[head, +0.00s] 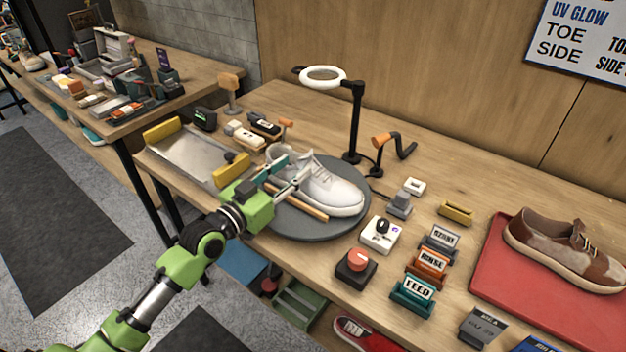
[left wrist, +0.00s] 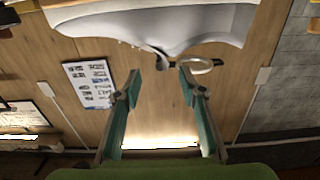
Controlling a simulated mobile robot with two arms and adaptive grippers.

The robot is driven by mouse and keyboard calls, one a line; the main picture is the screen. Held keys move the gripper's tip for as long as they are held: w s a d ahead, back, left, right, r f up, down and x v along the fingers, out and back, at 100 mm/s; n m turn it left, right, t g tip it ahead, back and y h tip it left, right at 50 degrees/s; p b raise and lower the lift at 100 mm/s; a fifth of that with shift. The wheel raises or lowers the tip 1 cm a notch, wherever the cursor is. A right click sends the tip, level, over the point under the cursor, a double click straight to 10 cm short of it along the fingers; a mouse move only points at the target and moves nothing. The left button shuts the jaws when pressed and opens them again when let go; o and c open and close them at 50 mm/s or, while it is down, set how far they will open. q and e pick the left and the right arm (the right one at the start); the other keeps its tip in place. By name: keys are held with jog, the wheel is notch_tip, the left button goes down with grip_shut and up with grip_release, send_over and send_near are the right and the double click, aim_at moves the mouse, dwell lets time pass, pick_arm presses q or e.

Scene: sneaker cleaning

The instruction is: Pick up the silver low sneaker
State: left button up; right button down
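The silver low sneaker (head: 330,190) looks pale grey-white and lies sole down on a dark round turntable (head: 280,224), toe to the lower right. In the left wrist view the sneaker (left wrist: 170,25) spans the top, beyond the fingertips. My left gripper (head: 294,172) reaches in from the left beside the sneaker's heel and side, covering part of it. In the wrist view the left gripper (left wrist: 160,82) is open, with nothing between its two teal-padded fingers. I cannot tell whether a finger touches the sneaker. My right gripper is not in view.
A ring lamp (head: 323,77) stands behind the turntable. An orange-handled stick (head: 300,203) lies at its near side. A metal tray (head: 187,160) is left. Buttons and label stands, including a red button (head: 357,263), are right. A brown sneaker (head: 570,250) lies on a red mat (head: 490,285).

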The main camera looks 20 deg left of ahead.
aim_at(303, 160)
pick_arm(q)
jog(key=shift+w+d, duration=0.25)
jog(key=shift+w, duration=0.35)
jog(key=shift+w+d, duration=0.15)
jog(key=shift+w, duration=0.25)
jog(key=shift+w+d+r, duration=0.1)
jog(key=shift+w, duration=0.2)
jog(key=x, duration=0.3)
jog(key=p+x, duration=0.1)
jog(key=shift+w+f, duration=0.15)
jog(key=shift+f, duration=0.1)
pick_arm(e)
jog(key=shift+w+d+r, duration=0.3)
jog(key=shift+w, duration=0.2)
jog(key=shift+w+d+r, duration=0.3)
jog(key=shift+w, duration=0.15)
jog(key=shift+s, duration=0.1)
pick_arm(q)
jog(key=shift+r, duration=0.1)
grip_shut()
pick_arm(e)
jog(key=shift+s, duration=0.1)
